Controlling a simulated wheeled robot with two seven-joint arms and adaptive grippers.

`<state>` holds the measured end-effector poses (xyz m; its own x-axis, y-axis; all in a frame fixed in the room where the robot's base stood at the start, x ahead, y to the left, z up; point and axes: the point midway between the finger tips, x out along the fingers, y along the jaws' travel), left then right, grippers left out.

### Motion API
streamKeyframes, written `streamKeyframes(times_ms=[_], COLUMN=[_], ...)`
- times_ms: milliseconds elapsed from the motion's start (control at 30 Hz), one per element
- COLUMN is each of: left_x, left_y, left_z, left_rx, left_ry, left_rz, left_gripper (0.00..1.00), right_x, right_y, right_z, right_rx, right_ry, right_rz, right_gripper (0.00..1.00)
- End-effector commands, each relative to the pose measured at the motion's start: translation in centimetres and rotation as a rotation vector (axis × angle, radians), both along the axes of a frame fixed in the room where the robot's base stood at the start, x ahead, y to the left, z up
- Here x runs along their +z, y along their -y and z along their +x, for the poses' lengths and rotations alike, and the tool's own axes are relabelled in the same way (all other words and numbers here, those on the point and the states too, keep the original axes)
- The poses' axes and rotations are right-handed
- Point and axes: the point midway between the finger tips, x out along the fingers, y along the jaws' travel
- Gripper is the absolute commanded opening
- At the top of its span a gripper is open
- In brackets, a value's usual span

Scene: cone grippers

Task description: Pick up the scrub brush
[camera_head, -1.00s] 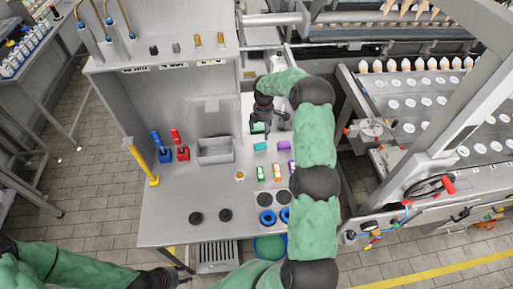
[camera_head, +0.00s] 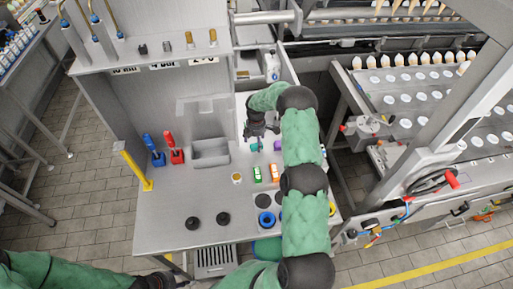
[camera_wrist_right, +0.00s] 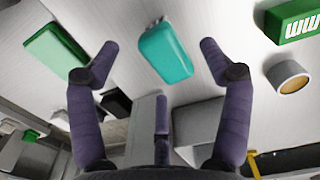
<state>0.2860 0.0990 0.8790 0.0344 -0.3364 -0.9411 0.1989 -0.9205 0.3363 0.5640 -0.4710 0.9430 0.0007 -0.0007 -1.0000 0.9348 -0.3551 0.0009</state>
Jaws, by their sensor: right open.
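A teal block-like item (camera_wrist_right: 164,52) lies between and beyond the open fingers of my right gripper (camera_wrist_right: 157,60) in the right wrist view, with no contact visible. A green item with a pale side (camera_wrist_right: 57,54) lies to its left. I cannot tell for sure which of these is the scrub brush. In the head view my right gripper (camera_head: 254,138) is low over the back of the worktop, by the teal item (camera_head: 254,148), and hides the green item. My left gripper (camera_head: 177,279) is at the bottom edge; its jaws are too small to read.
On the worktop (camera_head: 170,215) are a green-and-white box (camera_head: 257,174), an orange box (camera_head: 273,173), a small cup (camera_head: 237,179) and purple items (camera_head: 278,146). A grey bin (camera_head: 210,153) and red (camera_head: 172,147) and blue (camera_head: 152,149) handled items stand left.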

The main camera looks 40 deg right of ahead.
Motion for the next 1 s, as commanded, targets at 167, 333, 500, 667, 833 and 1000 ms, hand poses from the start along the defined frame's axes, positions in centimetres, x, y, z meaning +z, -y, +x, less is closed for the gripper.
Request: streamKeyframes(times_ms=[167, 333, 500, 667, 833, 1000], left_x=[0.3, 0.3, 0.3, 0.3, 0.3, 0.3], left_y=[0.0, 0.0, 0.0, 0.0, 0.0, 0.0], left_z=[0.0, 0.0, 0.0, 0.0, 0.0, 0.0], left_rx=[0.0, 0.0, 0.0, 0.0, 0.0, 0.0], left_ry=[0.0, 0.0, 0.0, 0.0, 0.0, 0.0], left_rz=[0.0, 0.0, 0.0, 0.0, 0.0, 0.0], left_gripper=[0.4, 0.4, 0.4, 0.4, 0.4, 0.4], right_x=[-2.3, -3.0, -3.0, -3.0, -3.0, -3.0], right_y=[-0.1, -0.1, -0.1, -0.1, -0.1, -0.1], right_z=[-0.1, -0.2, -0.1, -0.1, -0.1, -0.1], right_rx=[-0.002, -0.002, -0.002, -0.002, -0.002, -0.002], right_ry=[-0.001, 0.0, 0.0, 0.0, 0.0, 0.0], right_rz=[0.0, 0.0, 0.0, 0.0, 0.0, 0.0], right_gripper=[0.79, 0.79, 0.79, 0.34, 0.17, 0.16])
